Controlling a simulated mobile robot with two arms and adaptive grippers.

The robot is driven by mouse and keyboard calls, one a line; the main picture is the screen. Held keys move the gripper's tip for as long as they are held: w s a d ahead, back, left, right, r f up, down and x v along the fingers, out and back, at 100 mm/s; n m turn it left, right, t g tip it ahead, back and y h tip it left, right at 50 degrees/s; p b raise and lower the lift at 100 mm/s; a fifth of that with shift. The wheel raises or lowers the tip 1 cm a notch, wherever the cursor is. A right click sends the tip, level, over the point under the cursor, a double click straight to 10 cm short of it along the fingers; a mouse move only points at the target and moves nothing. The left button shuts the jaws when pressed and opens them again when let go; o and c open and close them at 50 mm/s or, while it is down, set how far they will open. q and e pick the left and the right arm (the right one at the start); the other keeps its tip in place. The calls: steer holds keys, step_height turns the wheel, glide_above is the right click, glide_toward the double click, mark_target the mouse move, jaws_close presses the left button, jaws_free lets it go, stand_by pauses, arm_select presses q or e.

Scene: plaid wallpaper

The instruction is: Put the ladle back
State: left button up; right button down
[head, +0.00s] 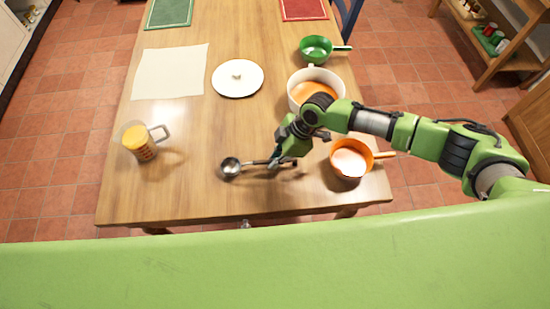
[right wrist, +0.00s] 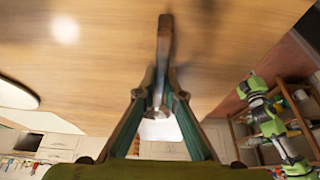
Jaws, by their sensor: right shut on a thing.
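The ladle (head: 231,168) has a round metal bowl at the left and a dark handle running to the right, low over the near part of the table. My right gripper (head: 278,161) is shut on its handle. The right wrist view shows the handle (right wrist: 165,38) sticking out past the fingers (right wrist: 160,92). I cannot tell whether the ladle touches the table. A white pot (head: 292,94) with orange contents stands behind the gripper, partly hidden by my right arm. My left gripper is not in view.
On the wooden table (head: 200,195) are an orange saucepan (head: 337,168) right of the gripper, a green saucepan (head: 302,50), a white lid (head: 222,80), a pale cloth (head: 170,72) and a measuring jug (head: 137,150) at the left. The table between jug and ladle is clear.

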steer(key=shift+f, duration=0.15)
steer(key=c, duration=2.1)
jaws_free()
steer(key=shift+c, duration=0.2)
steer(key=shift+r, duration=0.3)
steer(key=b+v, duration=0.1)
steer(key=v, duration=0.9)
steer(key=shift+d+r+b, duration=0.2)
steer(key=shift+r+b, duration=0.05)
steer(key=shift+b, duration=0.05)
steer(key=shift+d+r, duration=0.2)
steer(key=shift+r, duration=0.4)
